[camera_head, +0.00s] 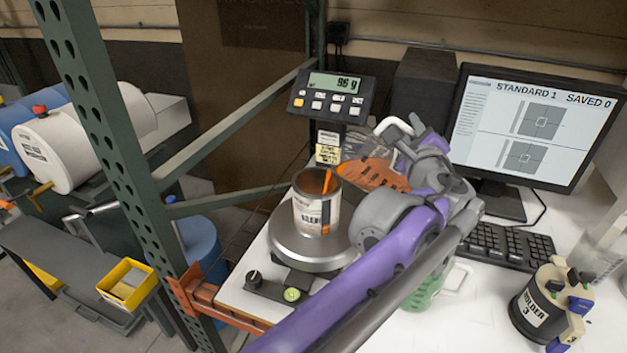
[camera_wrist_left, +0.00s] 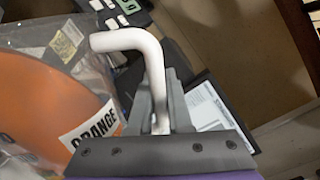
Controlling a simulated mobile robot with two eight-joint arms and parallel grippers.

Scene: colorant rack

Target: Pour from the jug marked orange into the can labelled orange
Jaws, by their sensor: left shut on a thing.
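The clear jug marked ORANGE (camera_head: 372,174) holds orange liquid and is tilted left, its lip close above the can. Its label (camera_wrist_left: 92,124) reads in the left wrist view. My left gripper (camera_head: 402,130) is shut on the jug's white handle, which also shows between the fingers (camera_wrist_left: 158,85). The open can (camera_head: 312,214) stands upright on the round scale plate (camera_head: 290,245). Its label is too small to read surely, but has an orange patch. A thin orange streak (camera_head: 327,181) runs from near the jug's lip into the can's mouth. My right gripper is out of view.
The scale display (camera_head: 334,84) behind the can seems to read 9.6 g. A green container (camera_head: 424,293) is partly hidden behind my left arm. A monitor (camera_head: 533,125), a keyboard (camera_head: 505,246) and a dark holder (camera_head: 540,310) stand at right. A green rack post (camera_head: 108,125) rises at left.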

